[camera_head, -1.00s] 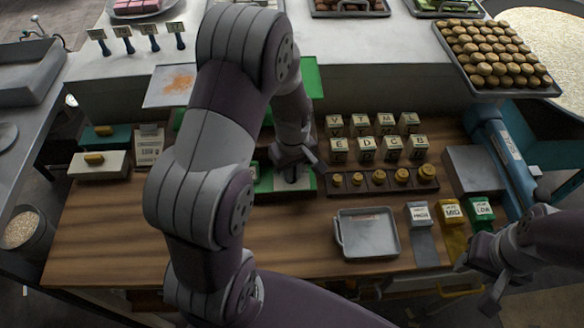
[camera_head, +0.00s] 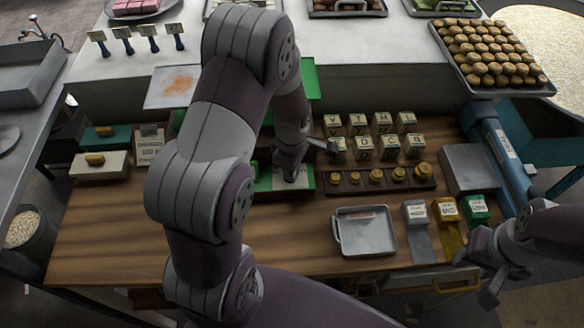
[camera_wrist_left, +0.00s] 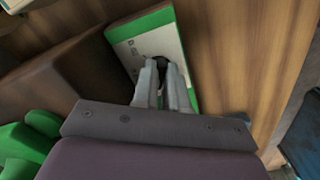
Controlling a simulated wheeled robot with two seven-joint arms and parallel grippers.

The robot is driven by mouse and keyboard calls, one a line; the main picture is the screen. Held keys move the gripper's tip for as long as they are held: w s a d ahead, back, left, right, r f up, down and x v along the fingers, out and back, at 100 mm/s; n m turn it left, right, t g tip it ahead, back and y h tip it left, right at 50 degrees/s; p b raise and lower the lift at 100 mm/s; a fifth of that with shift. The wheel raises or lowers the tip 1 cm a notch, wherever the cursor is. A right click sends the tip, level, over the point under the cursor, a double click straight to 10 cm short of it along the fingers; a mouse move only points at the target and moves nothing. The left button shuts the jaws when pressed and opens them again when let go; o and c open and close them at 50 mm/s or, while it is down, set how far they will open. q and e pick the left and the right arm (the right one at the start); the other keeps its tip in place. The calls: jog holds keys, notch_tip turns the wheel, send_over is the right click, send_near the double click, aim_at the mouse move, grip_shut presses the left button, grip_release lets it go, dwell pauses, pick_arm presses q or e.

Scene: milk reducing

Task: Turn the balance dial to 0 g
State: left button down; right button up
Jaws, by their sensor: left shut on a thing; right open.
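The green balance (camera_head: 305,180) stands on the wooden counter, partly hidden behind my left arm. Its front has a white panel with small markings, also in the left wrist view (camera_wrist_left: 133,48); I cannot read the gram values. A small dark dial (camera_wrist_left: 164,68) on this panel sits between the fingertips of my left gripper (camera_wrist_left: 160,72). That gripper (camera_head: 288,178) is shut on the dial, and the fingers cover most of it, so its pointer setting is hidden. My right gripper (camera_head: 486,280) is open and empty at the counter's front right.
Brass weights in a dark rack (camera_head: 378,181) and lettered blocks (camera_head: 388,146) stand right of the balance. A metal tray (camera_head: 365,232) and labelled blocks (camera_head: 447,210) lie nearer the front. The counter at front left is clear.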

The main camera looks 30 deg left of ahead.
pick_arm(q)
jog(key=shift+r, duration=0.1)
dwell(0.3)
jog(key=c, duration=1.2)
grip_release()
jog(key=shift+o, duration=0.2)
notch_tip(320, 180, up, 13)
jog(key=b, duration=0.1)
jog(key=shift+f+b, duration=0.2)
jog(key=shift+b, duration=0.2)
jog(key=s+d+f+m, duration=0.1)
jog(key=s+m, duration=0.3)
jog(key=m, duration=0.5)
jog(key=s+d+f+m+t, duration=0.1)
jog(key=s+d+m, duration=0.3)
jog(key=m, duration=0.5)
jog(key=shift+s+f+m, duration=0.3)
jog(key=shift+s+f, duration=0.35)
jog(key=shift+s, duration=0.05)
